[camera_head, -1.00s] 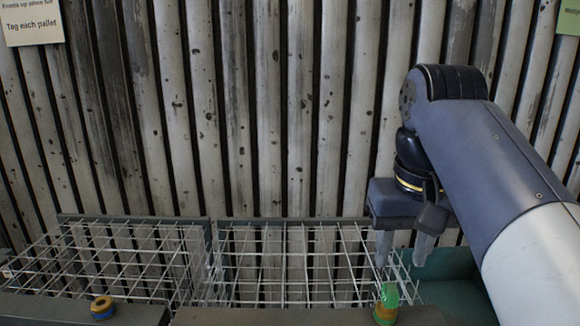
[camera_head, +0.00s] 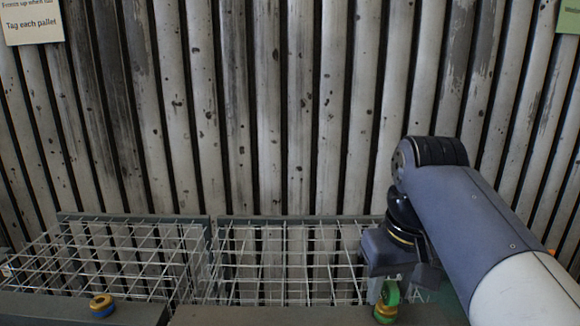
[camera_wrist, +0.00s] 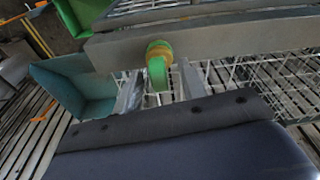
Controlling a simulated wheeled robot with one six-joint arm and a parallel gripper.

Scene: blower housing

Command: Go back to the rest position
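My gripper (camera_head: 392,290) is low at the right end of the right wire basket, with its fingers spread. In the wrist view my gripper (camera_wrist: 160,88) has one finger on each side of a green loop. The loop is on a green and orange-brown round piece (camera_wrist: 158,50) on the grey rail. That piece also shows in the head view (camera_head: 386,312), just below the gripper. Gaps show between the fingers and the loop, so it does not look gripped.
A right wire basket (camera_head: 290,263) and a left wire basket (camera_head: 110,255) stand before a ribbed wall. A teal bin (camera_wrist: 75,90) lies beside the gripper in the wrist view. Space above the baskets is clear.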

